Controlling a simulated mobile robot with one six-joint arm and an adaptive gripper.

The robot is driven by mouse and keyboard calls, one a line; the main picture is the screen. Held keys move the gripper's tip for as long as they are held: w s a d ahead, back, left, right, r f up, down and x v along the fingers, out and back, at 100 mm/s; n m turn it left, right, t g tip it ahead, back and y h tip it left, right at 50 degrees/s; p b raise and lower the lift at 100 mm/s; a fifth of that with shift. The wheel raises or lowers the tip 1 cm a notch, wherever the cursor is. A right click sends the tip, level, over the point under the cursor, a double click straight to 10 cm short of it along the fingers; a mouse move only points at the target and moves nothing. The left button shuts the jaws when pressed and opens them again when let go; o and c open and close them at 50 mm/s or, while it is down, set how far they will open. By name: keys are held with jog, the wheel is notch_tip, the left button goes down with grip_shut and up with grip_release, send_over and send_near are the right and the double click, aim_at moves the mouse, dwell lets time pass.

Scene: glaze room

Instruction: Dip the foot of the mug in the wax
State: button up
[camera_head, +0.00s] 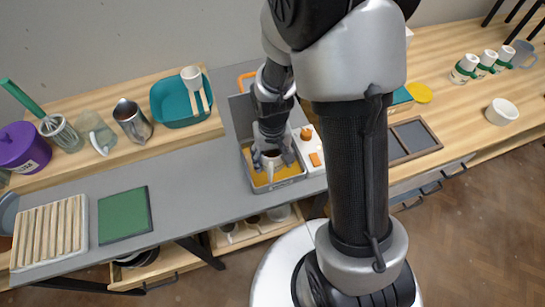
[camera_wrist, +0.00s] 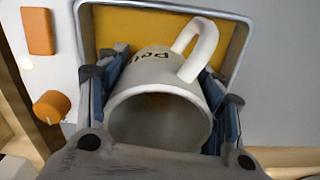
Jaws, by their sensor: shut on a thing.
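A white mug (camera_wrist: 152,74) with dark lettering is between the blue-padded fingers of my gripper (camera_wrist: 158,100), its open rim facing the wrist camera and its handle at the upper right. My gripper (camera_head: 272,158) is shut on the mug, which also shows in the head view (camera_head: 271,160). The mug is over the wax pan (camera_head: 290,175), a grey rectangular pan with yellow-orange wax (camera_wrist: 130,27). The foot of the mug is hidden, so I cannot tell whether it touches the wax.
An orange knob (camera_wrist: 52,106) and an orange switch (camera_wrist: 38,31) are beside the pan. A green mat (camera_head: 124,214) and a slatted wooden rack (camera_head: 50,232) are at left. A teal basin (camera_head: 172,103) and a metal pitcher (camera_head: 131,121) stand behind.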

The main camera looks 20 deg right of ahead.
jog(key=shift+r, duration=0.1)
jog(key=shift+r+p, duration=1.25)
jog(key=shift+r, duration=0.15)
dwell(0.5)
notch_tip(320, 180, up, 7)
jog(key=p, duration=0.5)
jog(key=shift+p, duration=0.4)
